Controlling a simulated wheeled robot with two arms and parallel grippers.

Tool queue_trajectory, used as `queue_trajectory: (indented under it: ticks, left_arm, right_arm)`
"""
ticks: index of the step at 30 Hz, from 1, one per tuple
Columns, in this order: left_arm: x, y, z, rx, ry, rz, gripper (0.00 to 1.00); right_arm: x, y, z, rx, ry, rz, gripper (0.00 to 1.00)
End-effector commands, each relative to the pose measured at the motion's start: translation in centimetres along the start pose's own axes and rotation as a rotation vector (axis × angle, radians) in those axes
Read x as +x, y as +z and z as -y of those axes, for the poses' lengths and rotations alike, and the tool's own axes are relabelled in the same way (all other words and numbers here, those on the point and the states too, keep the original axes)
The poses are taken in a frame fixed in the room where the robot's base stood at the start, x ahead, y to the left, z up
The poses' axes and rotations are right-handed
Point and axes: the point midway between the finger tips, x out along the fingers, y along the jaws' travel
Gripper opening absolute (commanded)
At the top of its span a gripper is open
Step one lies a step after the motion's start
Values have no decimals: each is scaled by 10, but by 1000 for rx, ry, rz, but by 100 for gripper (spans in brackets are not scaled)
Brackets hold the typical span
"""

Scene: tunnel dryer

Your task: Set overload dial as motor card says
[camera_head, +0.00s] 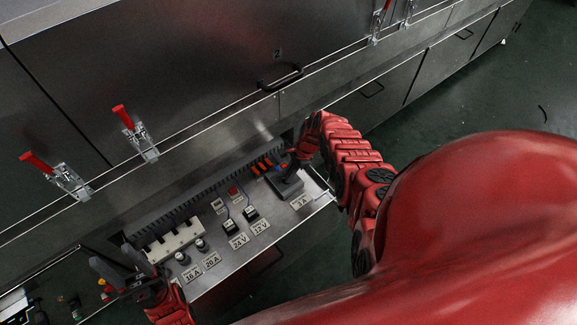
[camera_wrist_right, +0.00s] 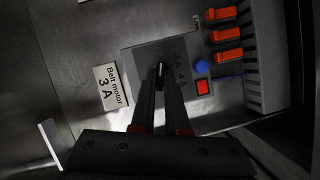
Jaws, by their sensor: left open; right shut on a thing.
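The motor card (camera_wrist_right: 112,87) reads "Belt motor 3 A" in the right wrist view; in the head view the card (camera_head: 301,201) lies in front of the relay. The overload relay (camera_wrist_right: 143,56) is a grey box with printed marks, apparently 3A and 4A, beside its dial; it also shows in the head view (camera_head: 288,188). My right gripper (camera_wrist_right: 161,80) is shut on the dial (camera_wrist_right: 160,68), which its fingertips mostly hide. I cannot tell which mark the dial points to. My left gripper (camera_head: 121,268) is open and empty at the panel's left end.
A blue button (camera_wrist_right: 201,67) and red button (camera_wrist_right: 203,87) sit on the relay, near several orange levers (camera_wrist_right: 226,34). Fuse cards such as 20 A (camera_head: 212,261) and two small black-and-white units lie left on the panel. Red-handled clamps (camera_head: 136,133) stand on the ledge behind.

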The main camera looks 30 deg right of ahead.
Motion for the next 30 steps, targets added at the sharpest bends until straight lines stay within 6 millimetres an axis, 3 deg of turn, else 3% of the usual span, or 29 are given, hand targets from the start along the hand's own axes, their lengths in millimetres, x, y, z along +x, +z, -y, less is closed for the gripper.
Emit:
queue_trajectory:
  ticks: [12, 30]
  left_arm:
    - [43, -7, 2, 0, 0, 0, 50]
    - [68, -12, 3, 0, 0, 0, 50]
  right_arm:
    - [-4, 3, -5, 296, -115, 0, 0]
    - [0, 3, -5, 683, -280, 0, 0]
